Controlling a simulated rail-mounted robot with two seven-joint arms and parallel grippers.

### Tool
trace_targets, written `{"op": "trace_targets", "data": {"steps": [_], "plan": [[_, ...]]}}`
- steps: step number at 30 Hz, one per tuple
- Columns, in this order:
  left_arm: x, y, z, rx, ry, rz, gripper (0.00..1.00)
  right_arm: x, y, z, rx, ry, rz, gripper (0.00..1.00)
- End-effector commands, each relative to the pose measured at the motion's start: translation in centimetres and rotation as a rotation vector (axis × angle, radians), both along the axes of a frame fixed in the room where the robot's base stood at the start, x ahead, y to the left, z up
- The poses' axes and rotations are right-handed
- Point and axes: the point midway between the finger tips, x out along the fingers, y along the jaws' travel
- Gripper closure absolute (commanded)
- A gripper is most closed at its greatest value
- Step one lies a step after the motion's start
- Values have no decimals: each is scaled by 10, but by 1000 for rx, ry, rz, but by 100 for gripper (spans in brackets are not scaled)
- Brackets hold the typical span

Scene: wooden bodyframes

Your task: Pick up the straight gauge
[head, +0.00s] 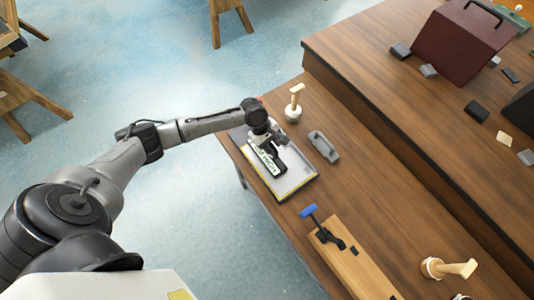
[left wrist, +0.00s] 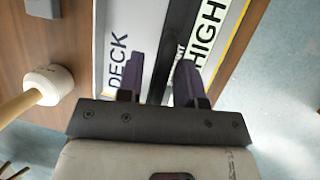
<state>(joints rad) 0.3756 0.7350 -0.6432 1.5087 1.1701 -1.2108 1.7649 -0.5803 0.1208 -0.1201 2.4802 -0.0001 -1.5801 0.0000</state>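A flat board (head: 298,181) with pale and yellow edges lies near the front edge of the wooden table, and printed labels sit on it. In the left wrist view the board (left wrist: 112,42) shows "DECK" and "HIGH" in large letters. A narrow dark bar (left wrist: 183,22), which may be the straight gauge, lies between those labels; I cannot tell for sure. My left gripper (head: 268,163) is low over the board. In the left wrist view its two fingers (left wrist: 161,80) stand apart, one on each side of the bar's line. Contact is hidden. My right gripper is not in view.
A wooden-handled stamp (head: 293,108) and a grey plane-like tool (head: 324,146) stand behind the board. A raised table section with a dark red box (head: 460,42) borders the back.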

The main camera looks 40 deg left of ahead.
Motion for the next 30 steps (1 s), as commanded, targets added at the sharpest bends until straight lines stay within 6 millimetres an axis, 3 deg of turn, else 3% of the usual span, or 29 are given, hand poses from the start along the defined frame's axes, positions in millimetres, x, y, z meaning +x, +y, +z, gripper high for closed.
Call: {"op": "trace_targets", "data": {"steps": [10,30], "plan": [[0,0,0,0,0,0,100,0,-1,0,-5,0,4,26],[0,0,5,0,-1,0,100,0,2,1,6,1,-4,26]]}}
